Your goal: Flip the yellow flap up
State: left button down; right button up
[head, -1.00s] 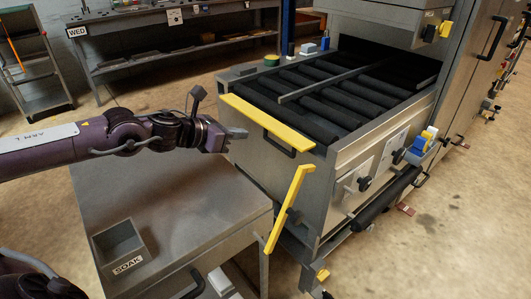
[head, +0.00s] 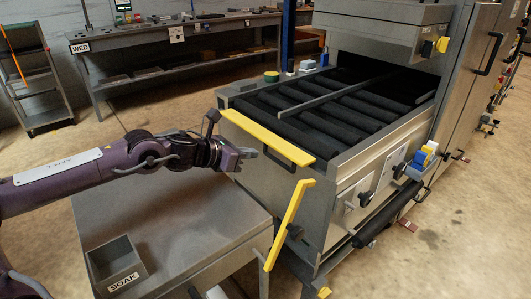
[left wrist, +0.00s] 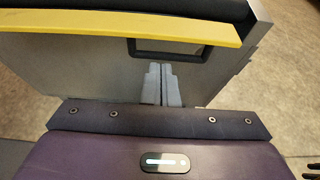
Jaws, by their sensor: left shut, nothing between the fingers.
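A long yellow strip (head: 265,138) runs along the top edge of a grey metal panel at the near end of the roller conveyor; in the left wrist view it (left wrist: 120,24) crosses the top. A dark handle loop (left wrist: 182,48) is on the panel just below it. A second yellow bar (head: 289,224) stands tilted at the panel's lower right corner. My left gripper (head: 249,153) is shut and empty, in front of the panel below the strip. My right gripper is out of view.
A grey table with a SOAK bin (head: 116,264) lies below my left arm. The conveyor rollers (head: 330,112) lie behind the strip. A blue and yellow item (head: 424,160) is at the machine's right side. A workbench (head: 180,45) stands at the back.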

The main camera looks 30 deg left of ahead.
aim_at(265, 153)
pick_arm(q)
jog(key=x, duration=0.6)
jog(key=shift+w+d+f, duration=0.15)
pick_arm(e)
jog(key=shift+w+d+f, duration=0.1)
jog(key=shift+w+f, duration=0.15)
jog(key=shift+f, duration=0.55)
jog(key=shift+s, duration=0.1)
